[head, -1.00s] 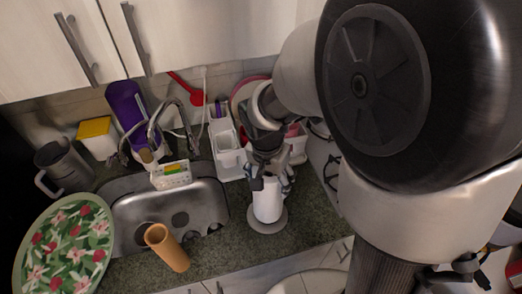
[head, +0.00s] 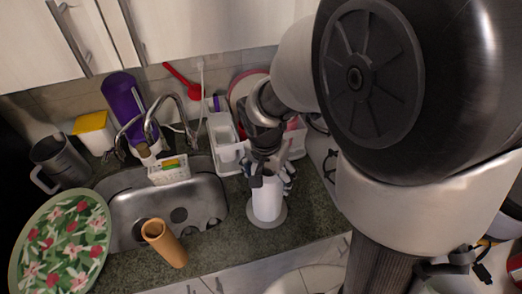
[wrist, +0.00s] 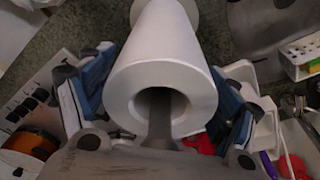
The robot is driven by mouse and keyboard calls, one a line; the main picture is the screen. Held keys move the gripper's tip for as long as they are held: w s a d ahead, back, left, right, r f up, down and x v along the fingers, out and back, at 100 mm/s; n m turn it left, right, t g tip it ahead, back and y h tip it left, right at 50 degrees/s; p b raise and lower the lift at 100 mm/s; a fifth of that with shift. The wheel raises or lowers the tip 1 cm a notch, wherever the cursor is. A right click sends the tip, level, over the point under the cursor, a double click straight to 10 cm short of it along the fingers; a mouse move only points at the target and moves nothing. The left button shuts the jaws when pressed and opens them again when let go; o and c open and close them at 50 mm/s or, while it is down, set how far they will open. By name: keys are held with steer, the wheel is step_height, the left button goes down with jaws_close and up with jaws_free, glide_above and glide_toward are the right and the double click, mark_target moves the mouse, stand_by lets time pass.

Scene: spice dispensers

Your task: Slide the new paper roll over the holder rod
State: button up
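The white paper roll (head: 267,203) stands upright on the round grey holder base (head: 280,219) on the counter, right of the sink. In the wrist view the roll (wrist: 168,55) points its hollow end at the camera, with the base beyond it. A dark grey strip shows in the core's mouth; I cannot tell whether it is the holder rod. My gripper (head: 270,180) is over the roll's upper end. In the wrist view the fingers of my gripper (wrist: 165,75) lie on both sides of the roll, spread, with small gaps visible. The lower rod is hidden.
A tan cardboard tube (head: 165,243) stands at the sink's front edge. The sink (head: 128,205), faucet (head: 150,128) and a floral plate (head: 62,245) are to the left. White racks (head: 226,143) stand close behind my gripper. Some counter is free in front of the base.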

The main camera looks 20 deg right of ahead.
steer(key=shift+o, duration=0.7)
steer(key=shift+r, duration=0.15)
step_height(320, 180, up, 12)
steer(key=s+a, duration=0.1)
steer(key=shift+s+a+f, duration=0.15)
steer(key=shift+f, duration=0.05)
steer(key=s+d+r+n+t+y, duration=0.1)
steer(key=s+r+n+t, duration=0.1)
steer(key=s+n, duration=0.7)
steer(key=s+t+b, duration=0.1)
steer(key=s, duration=0.4)
